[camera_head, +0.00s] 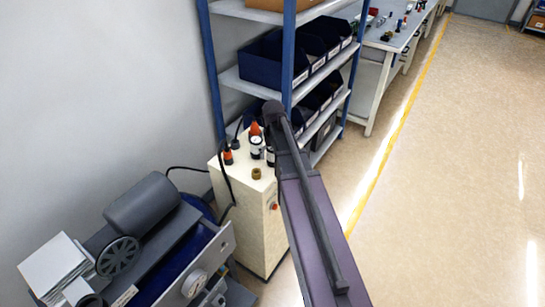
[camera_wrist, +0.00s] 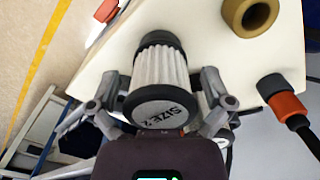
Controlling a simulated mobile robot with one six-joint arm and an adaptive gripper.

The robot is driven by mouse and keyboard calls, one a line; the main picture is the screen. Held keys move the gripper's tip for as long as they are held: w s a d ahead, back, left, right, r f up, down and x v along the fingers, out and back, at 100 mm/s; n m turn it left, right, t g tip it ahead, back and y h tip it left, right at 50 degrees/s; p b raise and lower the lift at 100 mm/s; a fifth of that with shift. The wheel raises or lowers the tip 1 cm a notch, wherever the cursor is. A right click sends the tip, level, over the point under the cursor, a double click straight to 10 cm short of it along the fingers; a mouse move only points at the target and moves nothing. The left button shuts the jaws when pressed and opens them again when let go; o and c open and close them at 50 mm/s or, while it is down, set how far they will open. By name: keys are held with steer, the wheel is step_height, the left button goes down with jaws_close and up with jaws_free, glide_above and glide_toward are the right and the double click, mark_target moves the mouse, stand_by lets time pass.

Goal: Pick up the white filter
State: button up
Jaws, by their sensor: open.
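The white filter (camera_wrist: 160,72) is a pleated cylinder with a dark cap and a grey end printed "SIZE 2". In the wrist view it lies between the spread fingers of my open gripper (camera_wrist: 162,92), one finger on each side. I cannot tell whether either finger touches it. In the head view a white, dark-topped cylinder (camera_head: 257,148) stands on the cream cabinet (camera_head: 228,178), left of my arm. A similar one beside it is partly covered by my arm, and my fingers cannot be made out there.
A brass ring (camera_wrist: 250,14) and an orange-and-black connector (camera_wrist: 284,100) are close by on the cabinet top. Another orange-red part (camera_wrist: 106,10) lies on the other side. A blue shelf rack (camera_head: 287,55) stands behind; a compressor (camera_head: 155,205) is at left. The floor at right is clear.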

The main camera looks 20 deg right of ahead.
steer(key=c, duration=1.2)
steer(key=shift+r, duration=0.2)
step_height(320, 180, up, 3)
steer(key=p, duration=0.3)
steer(key=shift+s+r+p, duration=0.25)
steer(key=shift+r+p, duration=0.05)
steer(key=shift+p, duration=0.25)
steer(key=s+r, duration=0.1)
steer(key=s, duration=1.4)
steer(key=shift+s+d+p, duration=0.25)
steer(key=shift+d+p, duration=0.15)
steer(key=shift+p, duration=0.05)
steer(key=shift+d, duration=0.15)
